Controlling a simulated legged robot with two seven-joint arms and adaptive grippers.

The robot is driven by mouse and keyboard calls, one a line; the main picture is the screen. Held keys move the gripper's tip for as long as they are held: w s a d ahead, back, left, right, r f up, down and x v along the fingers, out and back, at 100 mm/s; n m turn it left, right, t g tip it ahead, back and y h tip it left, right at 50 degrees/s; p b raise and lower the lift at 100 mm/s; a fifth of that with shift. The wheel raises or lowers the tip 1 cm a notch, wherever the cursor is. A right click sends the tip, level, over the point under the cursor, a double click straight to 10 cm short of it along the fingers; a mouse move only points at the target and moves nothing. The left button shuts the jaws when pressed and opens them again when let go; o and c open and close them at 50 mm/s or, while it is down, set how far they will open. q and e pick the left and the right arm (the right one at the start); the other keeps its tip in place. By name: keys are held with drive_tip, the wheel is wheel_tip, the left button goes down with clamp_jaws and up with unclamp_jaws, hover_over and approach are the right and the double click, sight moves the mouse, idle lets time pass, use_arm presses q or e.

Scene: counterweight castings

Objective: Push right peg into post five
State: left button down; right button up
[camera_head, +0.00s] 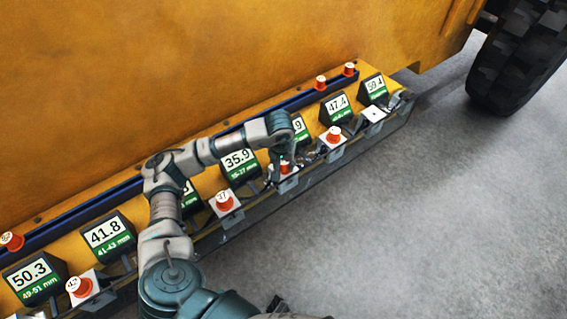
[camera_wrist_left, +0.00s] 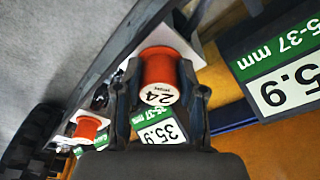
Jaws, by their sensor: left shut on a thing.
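A red peg (camera_wrist_left: 160,72) with a white cap marked 24 sits between the fingers of my left gripper (camera_wrist_left: 158,100) in the left wrist view. In the head view my left gripper (camera_head: 281,172) reaches down over a white post plate, and the same red peg (camera_head: 286,167) shows there in part. My left gripper is shut on this peg. The white post plate (camera_wrist_left: 190,38) lies right behind the peg; how deep the peg sits is hidden. A display reading 35.9 (camera_head: 237,158) stands just left of the gripper. My right gripper is not in view.
Other red pegs stand on posts to the left (camera_head: 225,201) and right (camera_head: 334,134). A post plate (camera_head: 373,114) at the far right is bare. Pegs (camera_head: 320,82) stand on a blue rail (camera_head: 65,227) along the yellow machine. The grey floor (camera_head: 430,220) is clear.

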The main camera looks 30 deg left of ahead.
use_arm(q)
drive_tip(key=c, duration=0.6)
unclamp_jaws()
wheel_tip(320, 180, up, 12)
drive_tip(key=s, duration=0.1)
drive_tip(key=shift+s+d+f, duration=0.2)
drive_tip(key=shift+s+d, duration=0.05)
drive_tip(key=shift+s, duration=0.15)
